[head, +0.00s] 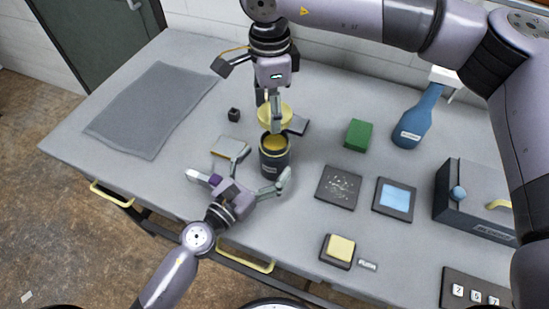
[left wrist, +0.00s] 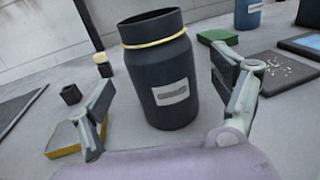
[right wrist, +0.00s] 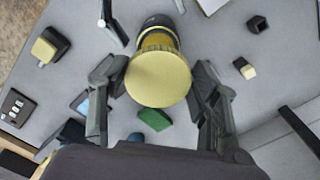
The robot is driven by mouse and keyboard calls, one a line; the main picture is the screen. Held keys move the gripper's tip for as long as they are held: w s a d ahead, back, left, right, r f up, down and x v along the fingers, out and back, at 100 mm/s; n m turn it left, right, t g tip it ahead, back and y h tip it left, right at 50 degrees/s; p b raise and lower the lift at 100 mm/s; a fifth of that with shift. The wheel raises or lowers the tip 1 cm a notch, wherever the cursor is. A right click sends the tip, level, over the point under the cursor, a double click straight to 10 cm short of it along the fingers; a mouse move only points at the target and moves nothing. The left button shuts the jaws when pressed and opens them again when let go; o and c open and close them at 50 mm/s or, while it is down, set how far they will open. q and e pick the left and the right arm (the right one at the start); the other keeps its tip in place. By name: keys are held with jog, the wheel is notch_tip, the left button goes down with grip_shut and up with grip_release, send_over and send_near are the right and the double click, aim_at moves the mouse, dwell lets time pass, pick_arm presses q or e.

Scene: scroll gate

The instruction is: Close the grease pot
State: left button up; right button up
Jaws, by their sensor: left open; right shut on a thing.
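The grease pot (head: 275,160) is a dark jar with a yellow ring near its neck, upright on the grey table. Its top is open and yellowish inside; the left wrist view shows its pale label (left wrist: 171,92). The round yellow lid (head: 268,121) is apart from the pot, above it. My right gripper (head: 274,112) is shut on the lid; in the right wrist view the lid (right wrist: 158,78) is between its fingers and hides much of the pot. My left gripper (head: 264,166) is open low at the pot's near side, its fingers spread towards the pot's two sides.
A green block (head: 358,135), a speckled dark plate (head: 339,188) and a blue bottle (head: 417,118) stand to the right. The table's left has a flat grey mat (head: 150,108).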

pick_arm(q)
jog(key=x, duration=0.3)
jog(key=shift+s, duration=0.1)
jog(key=shift+w+d, duration=0.2)
jog(key=shift+w, duration=0.15)
jog(key=shift+c, duration=0.6)
jog(key=c, duration=1.7)
jog(key=shift+o, duration=0.2)
pick_arm(e)
send_over(271, 143)
jog(key=shift+f, duration=2.45)
jog(key=shift+f, duration=0.9)
jog(key=shift+f, duration=0.55)
